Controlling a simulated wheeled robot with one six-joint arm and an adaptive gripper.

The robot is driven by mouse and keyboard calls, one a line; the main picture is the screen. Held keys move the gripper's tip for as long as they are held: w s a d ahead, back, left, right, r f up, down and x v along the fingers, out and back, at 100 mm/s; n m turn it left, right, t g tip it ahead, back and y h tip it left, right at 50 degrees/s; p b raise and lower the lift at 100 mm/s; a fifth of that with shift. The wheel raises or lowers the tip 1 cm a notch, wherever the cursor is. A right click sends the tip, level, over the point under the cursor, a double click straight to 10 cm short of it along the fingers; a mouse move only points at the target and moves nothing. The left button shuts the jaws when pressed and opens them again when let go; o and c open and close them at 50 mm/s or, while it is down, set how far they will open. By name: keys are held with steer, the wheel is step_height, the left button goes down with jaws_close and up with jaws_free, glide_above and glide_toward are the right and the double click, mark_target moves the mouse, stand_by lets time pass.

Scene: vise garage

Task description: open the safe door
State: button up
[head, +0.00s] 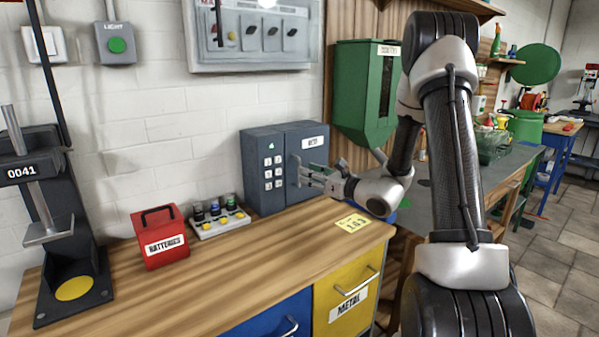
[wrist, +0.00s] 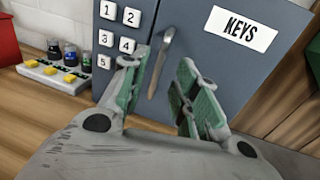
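The safe (head: 262,150) is a dark blue-grey box at the back of the wooden bench, against the wall. Its left part has white number keys, also seen in the wrist view (wrist: 121,14). Its door (head: 310,130) on the right bears a "KEYS" label (wrist: 241,30) and looks shut. A slim metal handle (wrist: 160,65) stands upright near the door's left edge. My gripper (head: 303,172) is in front of the door. In the wrist view its green-padded fingers (wrist: 164,63) are apart, with the handle showing between them. I cannot tell whether they touch it.
A red batteries box (head: 165,240) and a tray of buttons (head: 219,222) stand left of the safe. A yellow note (head: 352,223) lies on the bench near its right edge. A green dispenser (head: 362,95) hangs right of the safe. The bench front is clear.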

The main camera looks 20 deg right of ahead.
mark_target(299, 184)
steer(key=x, duration=0.5)
steer(key=shift+s, duration=0.1)
jaws_close()
